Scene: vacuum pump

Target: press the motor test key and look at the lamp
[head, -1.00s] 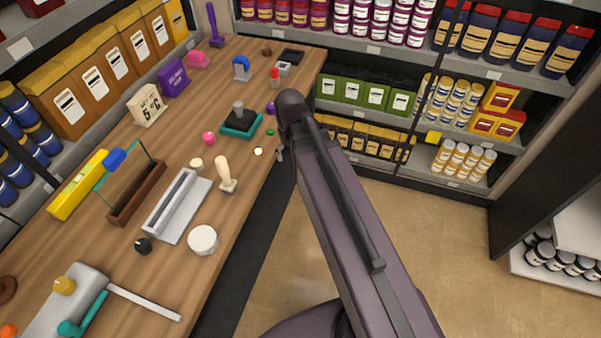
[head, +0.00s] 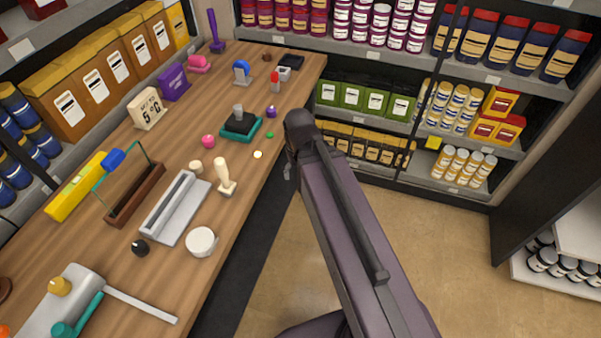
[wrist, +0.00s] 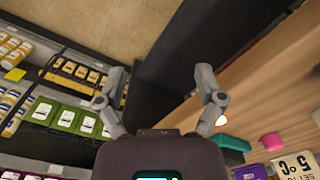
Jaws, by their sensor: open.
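My gripper (wrist: 160,70) is open and empty in the wrist view, its two fingers apart above the dark counter edge. In the head view my gripper (head: 289,172) is mostly hidden behind my arm, just off the counter's right edge. A small cream disc (head: 258,154) and a small green disc (head: 270,135) lie on the counter near that edge, left of my gripper and apart from it. I cannot tell which thing is the motor test key or the lamp. Neither disc shows clearly in the wrist view.
The wooden counter (head: 110,255) holds a teal-based black block (head: 238,127), a pink knob (head: 208,141), a cream stamp (head: 225,178), a white round tub (head: 201,242) and a grey tray (head: 177,208). Stocked shelves stand behind. The floor (head: 400,230) at right is clear.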

